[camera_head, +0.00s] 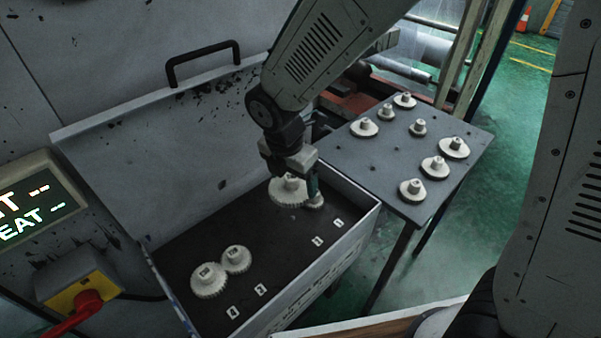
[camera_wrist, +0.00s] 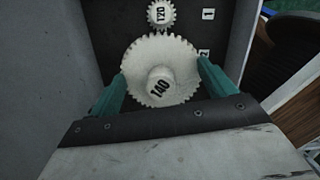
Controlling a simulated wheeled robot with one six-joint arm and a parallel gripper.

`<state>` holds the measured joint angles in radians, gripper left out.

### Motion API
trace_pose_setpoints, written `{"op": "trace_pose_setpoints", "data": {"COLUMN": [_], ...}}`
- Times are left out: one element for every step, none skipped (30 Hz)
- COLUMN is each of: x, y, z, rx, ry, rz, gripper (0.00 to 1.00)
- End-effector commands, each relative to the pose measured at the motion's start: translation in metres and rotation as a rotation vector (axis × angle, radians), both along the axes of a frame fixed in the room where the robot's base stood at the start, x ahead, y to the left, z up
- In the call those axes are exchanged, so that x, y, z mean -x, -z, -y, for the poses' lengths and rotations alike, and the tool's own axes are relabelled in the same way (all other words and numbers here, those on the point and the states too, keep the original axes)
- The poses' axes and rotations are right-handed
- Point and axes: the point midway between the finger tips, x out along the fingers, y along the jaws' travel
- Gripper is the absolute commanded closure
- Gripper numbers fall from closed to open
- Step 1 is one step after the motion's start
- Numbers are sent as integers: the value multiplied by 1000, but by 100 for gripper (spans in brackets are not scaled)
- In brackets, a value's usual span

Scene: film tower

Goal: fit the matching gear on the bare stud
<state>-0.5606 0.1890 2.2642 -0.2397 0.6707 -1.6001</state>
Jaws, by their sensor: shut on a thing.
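My gripper (camera_head: 291,176) is down inside the open box (camera_head: 335,244). Its teal fingers are shut on a large pale gear (camera_head: 284,196) marked 140. In the wrist view the fingers of my gripper (camera_wrist: 162,78) lie on either side of this gear (camera_wrist: 160,55). A smaller gear (camera_head: 316,202) sits just right of it, and in the wrist view this gear (camera_wrist: 161,14) is marked 120. The teeth of the two look close together; I cannot tell whether they mesh. Whatever is under the 140 gear is hidden. Two more gears (camera_head: 208,281) (camera_head: 237,259) sit side by side at the box's left end.
A dark side table (camera_head: 385,160) right of the box carries several gears. The box's lid (camera_head: 190,150) stands open behind it. A control box with a red handle (camera_head: 75,318) and a lit display (camera_head: 35,208) are at left. Small number labels (camera_head: 317,241) mark the box floor.

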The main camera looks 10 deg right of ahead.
Motion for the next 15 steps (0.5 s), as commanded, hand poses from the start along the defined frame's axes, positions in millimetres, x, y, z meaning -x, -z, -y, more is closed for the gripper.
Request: {"op": "trace_pose_setpoints", "data": {"x": [1, 1, 1, 0, 1, 1, 1, 1, 1, 1, 1, 1, 0, 0, 0], "y": [3, 5, 8, 10, 14, 18, 22, 25, 30, 34, 38, 42, 46, 50, 54], "z": [-1, -1, -1, 0, 0, 0, 0, 0, 0, 1, 1, 1, 1, 1, 1], "rx": [1, 1, 1, 2, 2, 2, 2, 1, 1, 1, 2, 2, 2, 1, 2], "ry": [5, 6, 6, 5, 5, 6, 5, 6, 7, 7, 7, 6, 6, 6, 7], "rz": [-1, 0, 1, 0, -1, -2, -2, -1, -3, -3, -2, -2, -2, -1, -2], "gripper": [44, 44, 44, 44, 44, 44, 44, 44, 44, 44, 44, 44, 44, 44, 44]}}
